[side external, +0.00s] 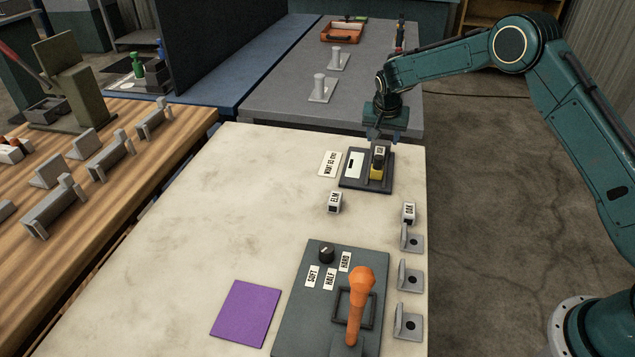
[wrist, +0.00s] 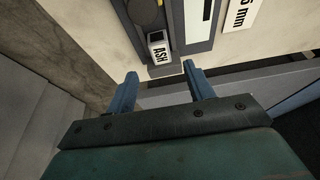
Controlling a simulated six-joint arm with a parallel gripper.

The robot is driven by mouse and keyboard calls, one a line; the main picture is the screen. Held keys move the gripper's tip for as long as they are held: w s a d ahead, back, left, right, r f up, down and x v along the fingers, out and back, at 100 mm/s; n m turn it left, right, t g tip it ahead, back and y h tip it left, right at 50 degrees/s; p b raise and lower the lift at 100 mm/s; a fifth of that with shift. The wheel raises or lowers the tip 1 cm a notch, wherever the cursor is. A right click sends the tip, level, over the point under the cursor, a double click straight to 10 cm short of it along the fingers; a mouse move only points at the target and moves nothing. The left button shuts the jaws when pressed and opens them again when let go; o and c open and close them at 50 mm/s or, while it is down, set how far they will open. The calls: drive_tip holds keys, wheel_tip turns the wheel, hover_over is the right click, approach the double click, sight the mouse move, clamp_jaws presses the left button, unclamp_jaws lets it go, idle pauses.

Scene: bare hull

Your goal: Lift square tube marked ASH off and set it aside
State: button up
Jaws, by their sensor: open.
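The square tube marked ASH (wrist: 158,47) is a small pale piece with a dark label, seen between and beyond my fingertips in the wrist view. In the side view my gripper (side external: 384,134) is just behind and above the tube.
Tubes marked ELM (side external: 334,203) and OAK (side external: 409,212) stand on the pale table. A white sign (side external: 329,164) lies left of the plate. An orange lever (side external: 357,300), a dial (side external: 326,254) and grey brackets (side external: 410,279) are nearer. A purple mat (side external: 246,313) has clear table around it.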

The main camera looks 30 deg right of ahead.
sight(380, 150)
drive_tip(key=shift+w+d+f, duration=0.15)
drive_tip(key=shift+f, duration=0.35)
drive_tip(key=shift+x, duration=2.6)
drive_tip(key=c, duration=1.1)
drive_tip(key=shift+r, duration=0.15)
wheel_tip(380, 150, up, 20)
drive_tip(key=shift+f, duration=0.1)
